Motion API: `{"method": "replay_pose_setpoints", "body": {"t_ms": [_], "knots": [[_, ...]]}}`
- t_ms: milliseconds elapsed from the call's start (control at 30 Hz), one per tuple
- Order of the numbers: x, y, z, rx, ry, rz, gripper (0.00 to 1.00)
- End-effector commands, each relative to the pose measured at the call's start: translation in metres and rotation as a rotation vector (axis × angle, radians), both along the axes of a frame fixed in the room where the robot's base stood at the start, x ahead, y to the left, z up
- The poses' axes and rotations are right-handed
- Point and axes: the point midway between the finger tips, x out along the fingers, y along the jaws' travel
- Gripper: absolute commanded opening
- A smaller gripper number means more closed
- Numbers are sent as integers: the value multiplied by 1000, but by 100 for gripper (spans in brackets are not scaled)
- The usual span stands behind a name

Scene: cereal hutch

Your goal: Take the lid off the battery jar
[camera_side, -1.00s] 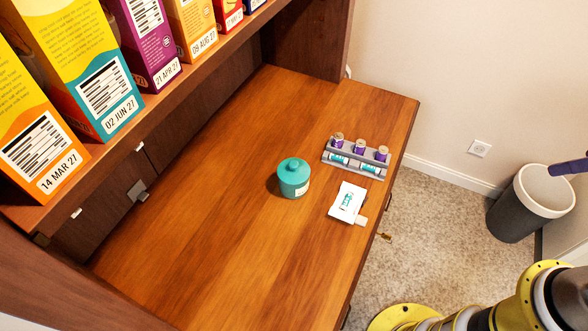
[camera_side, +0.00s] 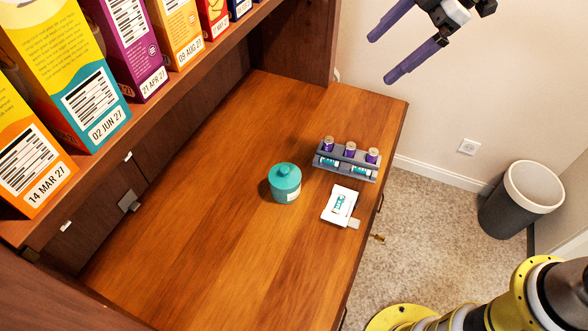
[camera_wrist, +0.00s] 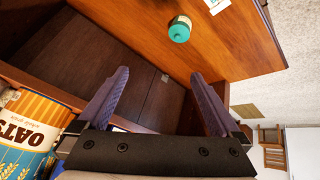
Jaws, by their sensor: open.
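The battery jar (camera_side: 285,188) is a small teal jar with a pale label, standing upright on the wooden desktop. Its teal lid (camera_side: 285,170) with a round knob is on top. In the wrist view the jar (camera_wrist: 179,30) shows near the top, beyond the fingertips. My gripper (camera_side: 383,54) has two purple fingers, spread apart and empty. It is at the top of the side view, high above the desk and well apart from the jar. In the wrist view its fingers (camera_wrist: 158,78) frame empty space.
A grey rack (camera_side: 346,164) of batteries and a white card (camera_side: 340,206) lie right of the jar. Cereal boxes (camera_side: 66,68) line the shelf at left. A bin (camera_side: 521,200) stands on the floor. The front desktop is clear.

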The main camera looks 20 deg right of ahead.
Motion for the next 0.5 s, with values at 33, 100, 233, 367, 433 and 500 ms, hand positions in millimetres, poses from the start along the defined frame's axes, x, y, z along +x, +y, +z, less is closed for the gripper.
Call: {"method": "replay_pose_setpoints", "body": {"t_ms": [33,100,233,367,433,500], "knots": [[16,18,-21,4,22,51,100],[32,40,-46,14,48,105,100],[49,73,-96,27,122,152,100],[48,91,-139,16,193,176,100],[44,96,-155,8,222,186,100],[41,100,-163,3,237,193,100]]}}
